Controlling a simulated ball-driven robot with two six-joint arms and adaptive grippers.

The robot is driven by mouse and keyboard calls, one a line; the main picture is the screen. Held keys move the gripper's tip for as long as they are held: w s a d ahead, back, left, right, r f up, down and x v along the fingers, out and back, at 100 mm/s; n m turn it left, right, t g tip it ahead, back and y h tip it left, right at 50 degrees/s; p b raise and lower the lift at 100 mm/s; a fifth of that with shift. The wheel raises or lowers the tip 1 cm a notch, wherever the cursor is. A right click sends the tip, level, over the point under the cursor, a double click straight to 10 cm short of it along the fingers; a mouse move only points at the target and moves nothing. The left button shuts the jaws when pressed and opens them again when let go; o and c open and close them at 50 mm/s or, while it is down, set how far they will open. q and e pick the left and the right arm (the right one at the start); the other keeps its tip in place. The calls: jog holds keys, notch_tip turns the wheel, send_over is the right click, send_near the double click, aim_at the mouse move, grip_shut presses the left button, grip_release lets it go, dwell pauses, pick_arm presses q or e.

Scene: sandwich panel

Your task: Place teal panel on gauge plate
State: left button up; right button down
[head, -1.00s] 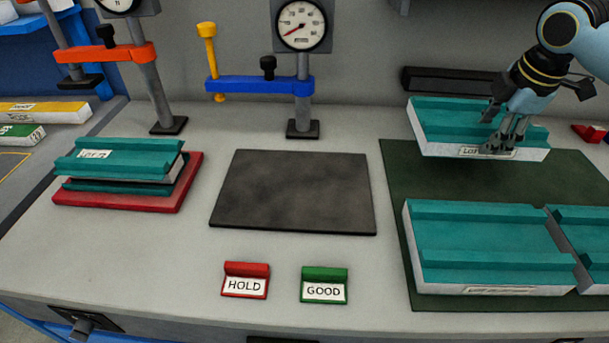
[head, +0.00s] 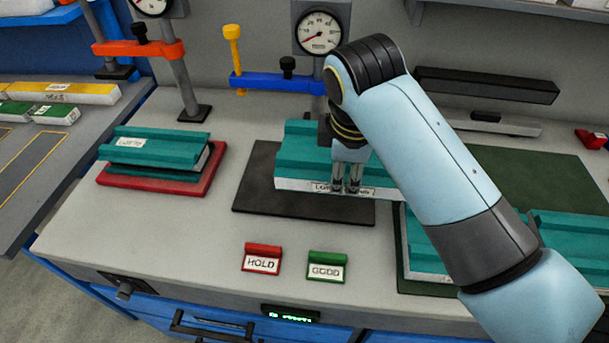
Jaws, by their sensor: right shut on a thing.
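A teal panel (head: 300,158) with a pale front edge and a label is held by my right gripper (head: 346,188), which is shut on its front edge. The panel is over the right part of the dark gauge plate (head: 250,190). I cannot tell whether it touches the plate or hangs just above it. My right forearm hides the panel's right part. My left gripper is not in view.
Other teal panels lie on a red mat (head: 115,181) at left and a dark green mat (head: 545,178) at right. Red HOLD (head: 262,258) and green GOOD (head: 327,266) signs stand in front. A blue-armed dial gauge (head: 270,82) stands behind the plate.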

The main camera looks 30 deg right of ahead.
jog(key=w+a+f, duration=0.1)
jog(key=w, duration=0.1)
jog(key=w+a+f, duration=0.1)
jog(key=w+f, duration=0.1)
jog(key=w+a+f, duration=0.1)
jog(key=w, duration=0.2)
jog(key=shift+w+a+f, duration=0.1)
jog(key=shift+a+f, duration=0.25)
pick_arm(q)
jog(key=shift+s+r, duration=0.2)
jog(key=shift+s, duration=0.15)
pick_arm(e)
jog(key=shift+f, duration=2.05)
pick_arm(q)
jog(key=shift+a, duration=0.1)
pick_arm(e)
jog(key=c, duration=0.6)
grip_release()
jog(key=shift+f, duration=0.1)
